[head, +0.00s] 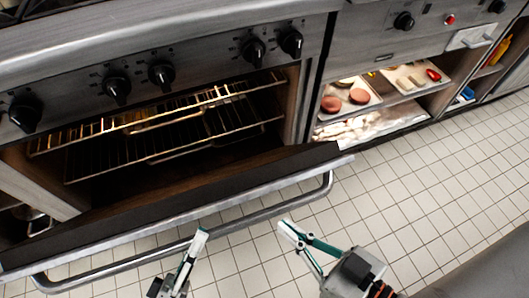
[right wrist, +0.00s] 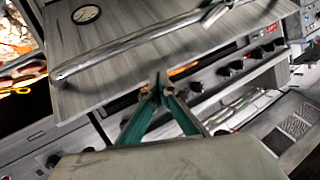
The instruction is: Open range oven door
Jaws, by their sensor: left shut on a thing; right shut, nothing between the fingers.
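The range oven door (head: 175,207) is tilted part-way down, and the oven inside (head: 170,120) shows with its wire racks. A long metal handle bar (head: 110,269) runs along the door's front edge. My left gripper (head: 202,234) is shut on the handle near its middle. My right gripper (head: 288,229) is shut and empty, in front of the door and apart from the handle. In the right wrist view, the right fingertips (right wrist: 159,82) meet below the handle (right wrist: 125,48), and green fingers of the left gripper (right wrist: 213,12) show at the bar.
Black knobs (head: 161,73) line the panel above the oven. At right, an open shelf unit holds a tray with round brown patties (head: 330,104), beside a board with pale slices (head: 405,77). The tiled floor (head: 430,190) is clear at right.

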